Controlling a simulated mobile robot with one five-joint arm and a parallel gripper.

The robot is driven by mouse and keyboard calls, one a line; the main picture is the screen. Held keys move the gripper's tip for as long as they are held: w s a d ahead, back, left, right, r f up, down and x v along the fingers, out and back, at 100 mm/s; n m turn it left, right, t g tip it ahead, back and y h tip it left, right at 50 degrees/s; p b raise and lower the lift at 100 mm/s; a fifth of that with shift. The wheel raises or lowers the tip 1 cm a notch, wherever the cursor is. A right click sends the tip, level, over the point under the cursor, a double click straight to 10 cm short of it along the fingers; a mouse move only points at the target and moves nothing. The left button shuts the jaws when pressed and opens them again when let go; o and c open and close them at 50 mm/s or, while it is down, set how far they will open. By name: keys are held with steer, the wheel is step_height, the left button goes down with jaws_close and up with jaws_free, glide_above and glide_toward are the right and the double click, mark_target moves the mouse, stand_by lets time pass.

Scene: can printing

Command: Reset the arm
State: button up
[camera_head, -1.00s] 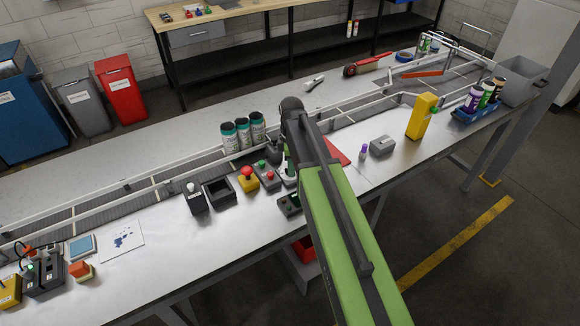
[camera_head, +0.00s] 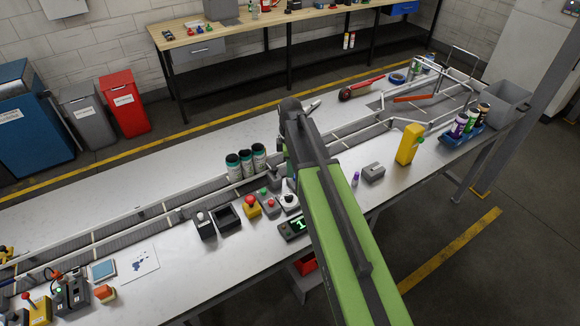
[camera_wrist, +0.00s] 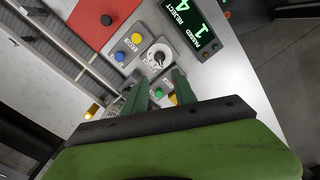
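My arm (camera_head: 335,215), green with a dark upper link, reaches from the lower right over the workbench (camera_head: 190,262). In the wrist view my gripper (camera_wrist: 161,84) shows two green fingers standing apart with nothing held between them. In the head view the fingers are mostly hidden behind my arm.
Several cans (camera_head: 246,163) stand by the conveyor (camera_head: 110,233) left of my arm. The bench stretch around the paint-marked sheet (camera_head: 139,262) is largely clear.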

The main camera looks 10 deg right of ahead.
step_height(320, 180, up, 2)
steer(key=shift+r+p, duration=0.1)
steer(key=shift+p, duration=0.3)
